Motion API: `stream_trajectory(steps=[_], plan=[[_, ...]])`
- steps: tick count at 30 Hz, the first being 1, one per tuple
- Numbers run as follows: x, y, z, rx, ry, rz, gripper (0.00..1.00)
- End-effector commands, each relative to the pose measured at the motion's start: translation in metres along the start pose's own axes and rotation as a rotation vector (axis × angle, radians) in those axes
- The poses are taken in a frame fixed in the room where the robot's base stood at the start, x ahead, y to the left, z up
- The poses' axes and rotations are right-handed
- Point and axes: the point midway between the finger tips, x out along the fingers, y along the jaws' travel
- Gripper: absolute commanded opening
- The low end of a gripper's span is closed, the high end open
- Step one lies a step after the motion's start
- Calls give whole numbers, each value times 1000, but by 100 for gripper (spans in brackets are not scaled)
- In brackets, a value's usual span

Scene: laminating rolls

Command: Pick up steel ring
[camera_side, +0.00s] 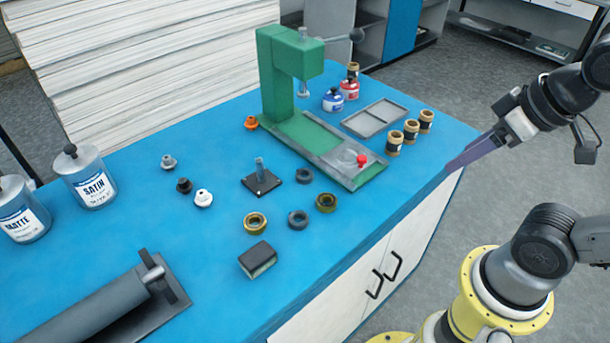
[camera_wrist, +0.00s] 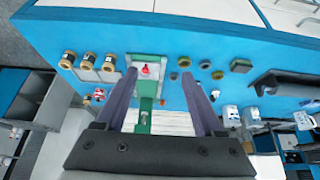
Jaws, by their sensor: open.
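Two dark grey rings lie flat on the blue bench; which is the steel one I cannot tell for sure. One grey ring (camera_side: 298,219) lies between two brass-coloured rings, a left one (camera_side: 255,223) and a right one (camera_side: 326,203). The other grey ring (camera_side: 304,174) lies beside a black square base with a post (camera_side: 262,180). In the wrist view the grey rings show at the top middle (camera_wrist: 205,64) and near the right finger (camera_wrist: 173,76). My gripper (camera_side: 458,163) is open and empty, at the bench's right edge, well away from the rings.
Brown-and-black jars (camera_side: 410,130) and a grey tray (camera_side: 376,117) are near the right edge. A dark block (camera_side: 258,259), small knobs (camera_side: 184,186) and a roller (camera_side: 90,305) lie leftward.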

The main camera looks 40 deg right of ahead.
Motion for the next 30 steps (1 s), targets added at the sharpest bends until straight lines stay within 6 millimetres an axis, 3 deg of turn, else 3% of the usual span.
stream_trajectory(steps=[2,11,17,20,24,30], plan=[[0,0,0,0,0,0,86],[0,0,0,7,0,0,86],[-4,1,-2,181,-1,4,86],[-18,3,-22,346,23,9,86],[-26,3,-64,583,7,23,86],[-12,-4,-141,904,-60,71,86]])
